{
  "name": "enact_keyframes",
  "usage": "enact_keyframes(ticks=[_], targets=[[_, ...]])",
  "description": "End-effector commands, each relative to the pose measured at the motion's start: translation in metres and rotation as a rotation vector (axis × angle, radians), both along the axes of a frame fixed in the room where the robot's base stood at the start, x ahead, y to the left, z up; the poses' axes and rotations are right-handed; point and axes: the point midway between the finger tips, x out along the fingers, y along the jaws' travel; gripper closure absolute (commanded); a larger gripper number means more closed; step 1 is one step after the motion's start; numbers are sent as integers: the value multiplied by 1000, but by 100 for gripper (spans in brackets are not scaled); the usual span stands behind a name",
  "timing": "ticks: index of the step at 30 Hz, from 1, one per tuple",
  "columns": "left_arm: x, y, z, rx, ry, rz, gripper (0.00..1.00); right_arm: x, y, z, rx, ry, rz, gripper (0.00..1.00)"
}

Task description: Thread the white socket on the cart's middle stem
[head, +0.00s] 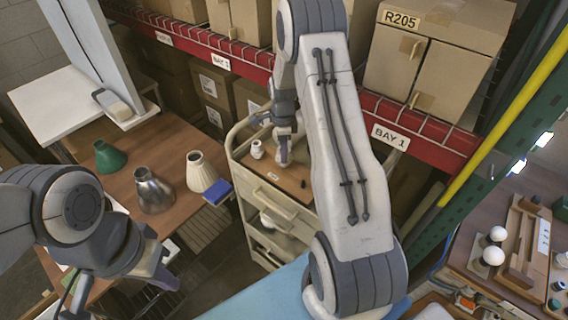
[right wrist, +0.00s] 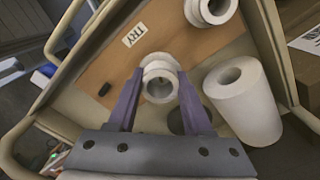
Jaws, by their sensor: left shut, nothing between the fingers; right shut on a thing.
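My right gripper (right wrist: 160,85) is shut on a white ring-shaped socket (right wrist: 160,68), seen from above with its round opening facing the camera. In the head view the right gripper (head: 283,162) is over the top of the cart (head: 283,208); the held socket is not clear there. Another white ringed part (right wrist: 212,10) is at the top edge of the wrist view; it seems to be the white part (head: 257,150) left of the gripper in the head view. I cannot make out the middle stem under the held socket. My left gripper (head: 166,277) is shut and empty at lower left, away from the cart.
A hollow white cylinder (right wrist: 243,95) stands close to the right gripper. A small black piece (right wrist: 104,90) lies on the cart top. The cart has a raised rail. A brown table (head: 125,180) holds a green shade (head: 107,156), a metal shade (head: 154,192) and a cream shade (head: 201,172).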

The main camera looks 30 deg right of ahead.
Motion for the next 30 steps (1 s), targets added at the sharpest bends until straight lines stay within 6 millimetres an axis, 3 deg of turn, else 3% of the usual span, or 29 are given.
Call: enact_keyframes(ticks=[1,6,18,30], targets=[[0,0,-2,0,0,0,100,-5,1,-7,4,13,0,100],[0,0,-2,0,0,0,100,-5,1,-7,4,14,-53,100],[0,0,-1,0,0,0,100,-3,0,-8,3,13,-576,100],[0,0,-1,0,0,0,100,-3,0,-8,3,13,-638,100]])
